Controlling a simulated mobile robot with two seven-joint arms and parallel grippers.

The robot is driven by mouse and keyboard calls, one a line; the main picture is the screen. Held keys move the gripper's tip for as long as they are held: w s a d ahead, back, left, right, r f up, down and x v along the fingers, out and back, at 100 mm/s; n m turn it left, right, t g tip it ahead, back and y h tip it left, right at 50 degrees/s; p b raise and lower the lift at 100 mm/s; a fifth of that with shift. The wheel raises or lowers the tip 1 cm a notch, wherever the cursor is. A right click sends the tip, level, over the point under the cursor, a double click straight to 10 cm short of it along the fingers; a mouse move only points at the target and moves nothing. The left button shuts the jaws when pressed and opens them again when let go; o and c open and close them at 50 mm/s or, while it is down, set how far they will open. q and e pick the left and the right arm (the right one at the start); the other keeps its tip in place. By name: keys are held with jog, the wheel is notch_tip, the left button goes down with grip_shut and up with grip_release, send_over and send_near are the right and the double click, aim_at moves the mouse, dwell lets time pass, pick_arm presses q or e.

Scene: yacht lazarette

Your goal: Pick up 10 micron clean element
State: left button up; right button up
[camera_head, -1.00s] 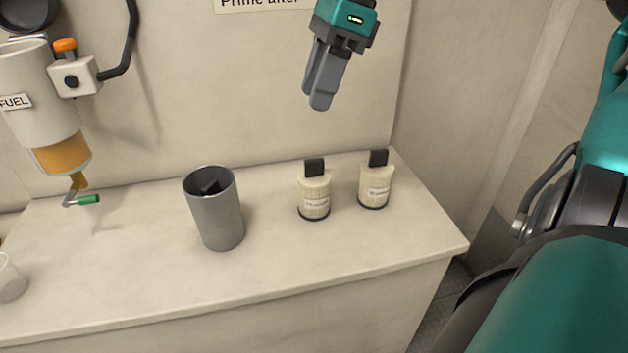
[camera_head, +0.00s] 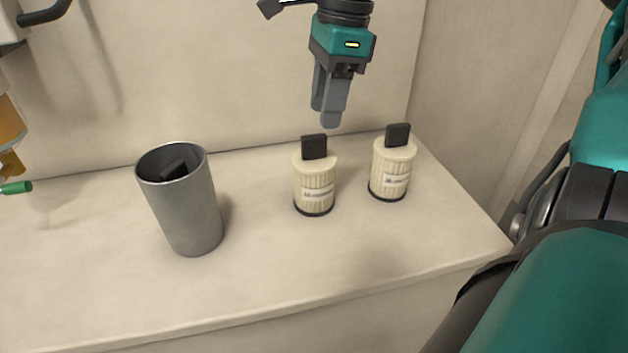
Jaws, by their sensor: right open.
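Two cream ribbed filter elements with black top tabs and dark bases stand upright on the counter. One element (camera_head: 314,185) is near the middle, and the other element (camera_head: 392,170) is to its right. Their labels are too small to read, so I cannot tell which is the 10 micron one. My right gripper (camera_head: 328,112) is open and empty, pointing down above and behind the middle element's tab. It touches neither element as far as I can see. My left gripper is not in view.
A grey metal cup (camera_head: 186,215) with a dark object inside stands left of the elements. A fuel filter bowl with a green-handled drain (camera_head: 16,187) is at the left edge. The counter (camera_head: 290,270) is clear in front, with a wall behind and its edge at right.

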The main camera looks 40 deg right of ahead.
aim_at(314, 135)
jog(key=shift+w+a+f+b, duration=0.15)
jog(key=shift+a+f, duration=0.15)
jog(key=shift+f, duration=0.7)
jog(key=shift+w+a+f+b, duration=0.15)
jog(key=shift+a+f, duration=0.1)
jog(key=shift+f, duration=0.8)
jog(key=shift+w+a+f+b, duration=0.15)
jog(key=shift+a+f, duration=0.15)
jog(key=shift+f, duration=0.7)
grip_shut()
